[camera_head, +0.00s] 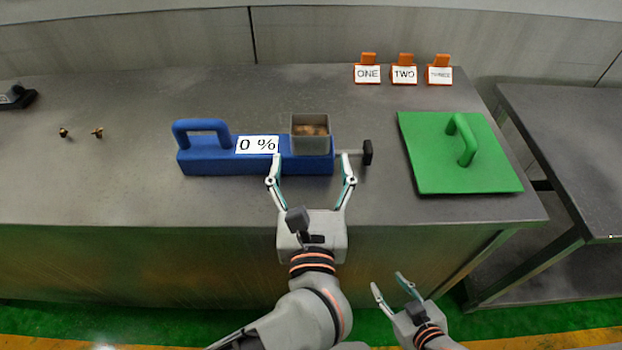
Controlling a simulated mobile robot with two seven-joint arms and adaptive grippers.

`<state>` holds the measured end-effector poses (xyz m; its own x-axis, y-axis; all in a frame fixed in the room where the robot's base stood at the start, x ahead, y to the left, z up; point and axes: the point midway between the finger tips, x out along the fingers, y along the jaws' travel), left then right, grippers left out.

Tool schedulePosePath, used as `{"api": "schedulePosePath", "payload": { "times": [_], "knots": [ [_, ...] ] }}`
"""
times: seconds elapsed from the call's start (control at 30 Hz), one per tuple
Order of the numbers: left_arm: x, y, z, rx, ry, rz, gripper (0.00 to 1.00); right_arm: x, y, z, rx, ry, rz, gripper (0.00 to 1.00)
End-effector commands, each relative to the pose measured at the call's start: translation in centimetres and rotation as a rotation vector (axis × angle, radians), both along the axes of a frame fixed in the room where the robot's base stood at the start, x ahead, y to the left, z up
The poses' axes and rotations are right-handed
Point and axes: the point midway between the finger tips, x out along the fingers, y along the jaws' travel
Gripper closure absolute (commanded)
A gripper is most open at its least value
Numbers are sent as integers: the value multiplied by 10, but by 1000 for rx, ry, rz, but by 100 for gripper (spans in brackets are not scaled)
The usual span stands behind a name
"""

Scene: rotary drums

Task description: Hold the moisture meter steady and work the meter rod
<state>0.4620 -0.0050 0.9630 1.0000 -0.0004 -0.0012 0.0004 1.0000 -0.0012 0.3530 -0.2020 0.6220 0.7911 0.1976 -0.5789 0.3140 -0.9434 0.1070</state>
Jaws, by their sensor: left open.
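The blue moisture meter (225,165) lies on the metal table, with a loop handle at its left end and a "0 %" label. An open grey cup (310,143) with brown contents sits on its right part. The meter rod (367,152), thin with a black knob, sticks out of the right end. My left gripper (311,168) is open at the meter's front right. Its left fingertip overlaps the front face, and its right fingertip is near the right end, by the rod. Contact cannot be told. My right gripper (388,284) is open and empty, low in front of the table.
A green plate with a handle (428,165) lies to the right. Small brass pieces (97,132) lie at left. Another table (560,150) stands at right.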

Motion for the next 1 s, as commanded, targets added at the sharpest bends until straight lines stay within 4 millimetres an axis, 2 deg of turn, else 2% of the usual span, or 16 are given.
{"api": "schedulePosePath", "payload": {
  "times": [0.2, 0.4, 0.6, 0.87, 1.0],
  "knots": [
    [40, 0, 1, 3, -4, 1, 26, 0, 0, 0, 0, 0, 0, 60],
    [65, 0, 1, 2, -3, 1, 26, 0, 0, 0, 0, 0, 0, 60],
    [74, 0, 0, 2, -1, 0, 26, 0, 0, 0, 0, 0, 0, 60],
    [75, 0, 0, 2, -1, 1, 26, 0, 0, 0, 0, 0, 0, 60],
    [75, 0, 0, 2, -1, 1, 60, 0, 0, 0, 0, 0, 0, 60]
  ]
}}
